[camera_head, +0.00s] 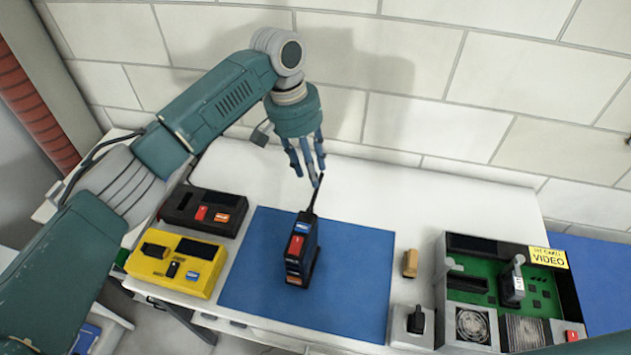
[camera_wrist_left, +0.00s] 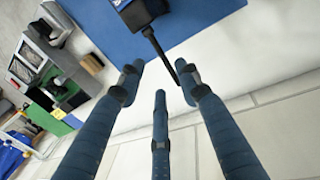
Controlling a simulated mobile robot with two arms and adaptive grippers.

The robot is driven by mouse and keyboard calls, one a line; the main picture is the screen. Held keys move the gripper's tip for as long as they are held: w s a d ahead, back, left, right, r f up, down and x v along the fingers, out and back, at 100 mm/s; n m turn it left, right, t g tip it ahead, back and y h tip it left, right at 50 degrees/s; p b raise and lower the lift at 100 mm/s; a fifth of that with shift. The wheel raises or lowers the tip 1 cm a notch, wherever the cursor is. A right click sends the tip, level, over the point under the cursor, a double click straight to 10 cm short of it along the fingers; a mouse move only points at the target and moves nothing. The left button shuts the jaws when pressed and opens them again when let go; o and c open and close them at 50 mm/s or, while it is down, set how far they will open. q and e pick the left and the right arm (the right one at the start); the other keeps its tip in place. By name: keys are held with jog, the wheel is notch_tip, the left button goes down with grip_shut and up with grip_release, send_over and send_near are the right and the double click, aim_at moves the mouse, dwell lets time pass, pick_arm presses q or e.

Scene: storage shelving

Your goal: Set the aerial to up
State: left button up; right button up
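A black handheld radio (camera_head: 302,250) with a red and a blue patch stands on the blue mat (camera_head: 350,285). Its thin black aerial (camera_head: 313,197) rises from the top, leaning a little right in the head view. My left gripper (camera_head: 310,174) is above the radio, fingers pointing down at the aerial's tip. In the left wrist view the three fingers of the left gripper (camera_wrist_left: 158,80) are spread. The aerial (camera_wrist_left: 162,55) reaches from the radio (camera_wrist_left: 138,12) in between them, its end close to the right finger; contact cannot be told. My right gripper is not in view.
A dark brown device (camera_head: 203,210) and a yellow device (camera_head: 177,262) lie left of the mat. A small tan block (camera_head: 410,263), a grey switch box (camera_head: 412,325) and an open case with a green board (camera_head: 480,290) are to the right. A brick wall stands behind the table.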

aim_at(317, 192)
pick_arm(q)
jog(key=f, duration=0.3)
jog(key=shift+d+f, duration=0.2)
jog(key=shift+d, duration=0.05)
jog(key=f, duration=0.3)
jog(key=shift+s+d+p, duration=0.1)
jog(key=shift+d+p, duration=0.2)
jog(key=shift+p, duration=0.1)
jog(key=shift+c, duration=0.3)
grip_shut()
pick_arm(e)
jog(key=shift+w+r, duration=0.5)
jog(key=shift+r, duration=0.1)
